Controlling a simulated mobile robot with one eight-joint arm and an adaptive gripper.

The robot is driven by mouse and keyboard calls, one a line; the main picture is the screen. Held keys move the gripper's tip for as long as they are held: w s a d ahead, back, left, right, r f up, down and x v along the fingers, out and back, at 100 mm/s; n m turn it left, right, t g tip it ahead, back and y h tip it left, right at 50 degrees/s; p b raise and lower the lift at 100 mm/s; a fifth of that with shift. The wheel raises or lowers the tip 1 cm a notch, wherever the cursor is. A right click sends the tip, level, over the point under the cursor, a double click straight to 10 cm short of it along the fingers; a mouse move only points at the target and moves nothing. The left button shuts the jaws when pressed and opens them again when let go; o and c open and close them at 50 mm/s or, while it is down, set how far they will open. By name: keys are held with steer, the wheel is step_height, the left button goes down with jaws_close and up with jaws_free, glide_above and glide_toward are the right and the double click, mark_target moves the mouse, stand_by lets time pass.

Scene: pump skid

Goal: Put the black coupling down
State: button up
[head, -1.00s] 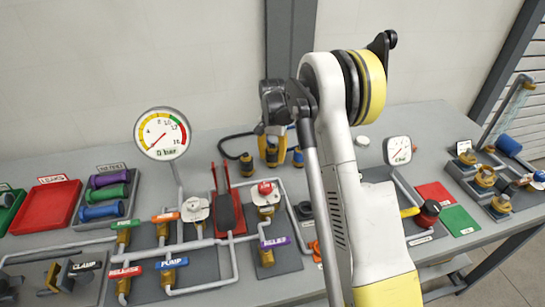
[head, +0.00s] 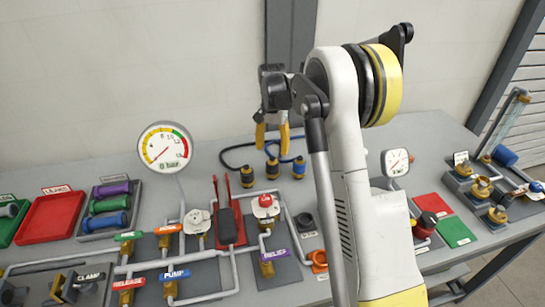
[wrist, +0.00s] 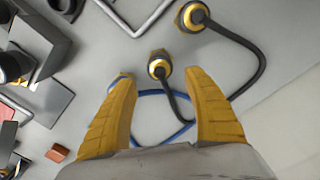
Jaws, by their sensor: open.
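The black coupling (head: 272,170), a dark body with a yellow band on a black hose, stands on the grey bench near the back wall. It is the middle one of three couplings in the head view. My gripper (head: 272,149) is above it with its two yellow fingers apart and empty. In the wrist view the same coupling (wrist: 160,66) shows end-on beyond and between the spread fingertips (wrist: 158,76), with clear space to each finger. Its black hose runs off beside the right finger.
Another black-hose coupling (head: 247,177) stands to the left and a blue-hose coupling (head: 298,168) to the right, close by. In front are a red-handled pump (head: 228,222) and pipework. A pressure gauge (head: 165,150) rises at left. Bare wall is behind.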

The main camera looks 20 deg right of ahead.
step_height(320, 180, up, 2)
steer(key=shift+r, duration=0.2)
steer(key=s+a+r+n+t, duration=0.35)
steer(key=s+a+r, duration=0.45)
steer(key=s+r, duration=0.45)
steer(key=s+a+f+n+t, duration=0.1)
steer(key=s+a+n+t, duration=0.1)
steer(key=s, duration=0.7)
steer(key=s+a+f+n+t, duration=0.1)
steer(key=s+a+n, duration=0.2)
steer(key=s, duration=0.7)
steer(key=shift+s+a+f+t, duration=0.15)
steer(key=shift+a+f+t, duration=0.2)
steer(key=shift+a, duration=0.05)
steer(key=shift+f+n, duration=0.1)
steer(key=shift+n, duration=0.15)
steer(key=shift+f+b, duration=0.45)
steer(key=shift+f, duration=0.15)
